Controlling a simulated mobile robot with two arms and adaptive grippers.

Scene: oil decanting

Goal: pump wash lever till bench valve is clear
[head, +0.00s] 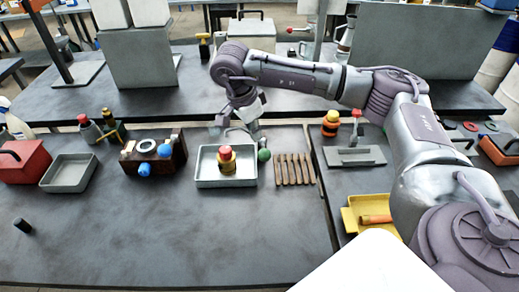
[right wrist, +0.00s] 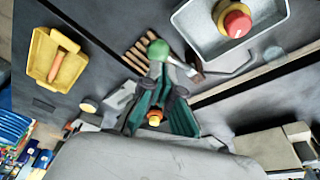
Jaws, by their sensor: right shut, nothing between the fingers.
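The wash lever appears to be the thin bent metal arm with a green ball knob (head: 264,155), at the right edge of a grey tray (head: 205,181). In the right wrist view the green knob (right wrist: 158,48) lies just past my fingertips; I cannot tell whether they touch. A yellow piece with a red top (head: 227,160), possibly the bench valve, stands upright in the tray; it also shows in the right wrist view (right wrist: 237,22). My right gripper (head: 242,122) is shut and empty, behind the tray and knob. My left gripper is not in view.
Brown slats (head: 294,170) lie right of the tray. A dark block with blue knobs (head: 153,158) stands to its left. A yellow tray (head: 366,213) holds an orange-brown cylinder. A grey stand with a red-topped post (head: 355,153) is at right. The front bench is mostly clear.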

